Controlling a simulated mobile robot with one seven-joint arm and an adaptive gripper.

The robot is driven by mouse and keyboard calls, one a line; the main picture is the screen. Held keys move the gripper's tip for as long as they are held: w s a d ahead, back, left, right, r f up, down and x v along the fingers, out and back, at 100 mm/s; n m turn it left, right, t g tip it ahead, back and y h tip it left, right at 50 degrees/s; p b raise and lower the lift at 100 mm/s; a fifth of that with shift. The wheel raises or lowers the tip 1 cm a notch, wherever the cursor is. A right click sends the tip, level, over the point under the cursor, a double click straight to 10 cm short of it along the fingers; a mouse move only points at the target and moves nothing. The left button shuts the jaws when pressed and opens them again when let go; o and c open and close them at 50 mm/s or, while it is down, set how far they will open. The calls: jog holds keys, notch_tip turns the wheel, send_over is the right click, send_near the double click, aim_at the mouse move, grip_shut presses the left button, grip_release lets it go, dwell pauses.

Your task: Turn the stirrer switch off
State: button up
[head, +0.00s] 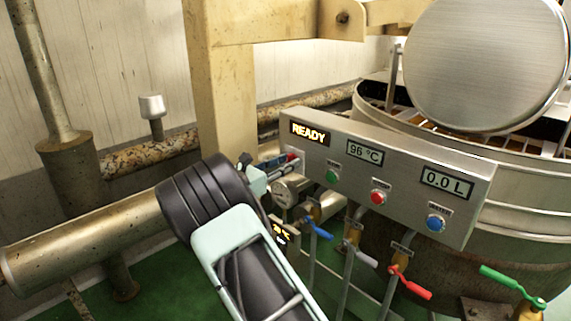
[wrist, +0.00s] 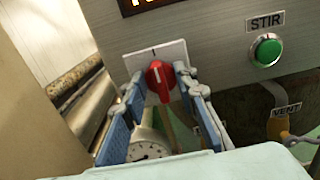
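A red rotary knob (wrist: 160,84) sits on a white plate (wrist: 140,62) at the lower left of the steel panel. A pale line shows on its face, running roughly up and down, and a dark mark stands above it on the plate. My gripper (wrist: 158,80) is open, with one blue-padded finger on each side of the knob. A gap shows at the left finger; I cannot tell whether the right one touches. In the head view my gripper (head: 272,168) reaches the panel's left end and partly hides the knob. A green button (wrist: 267,48) labelled STIR is to the right.
The panel (head: 400,165) also carries a READY display (head: 310,133), a red button (head: 378,198) and a blue button (head: 436,223). A gauge (wrist: 150,150) and valve handles lie below. A beige post (head: 222,90) stands close left; the kettle (head: 510,190) is behind.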

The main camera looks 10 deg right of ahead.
grip_shut()
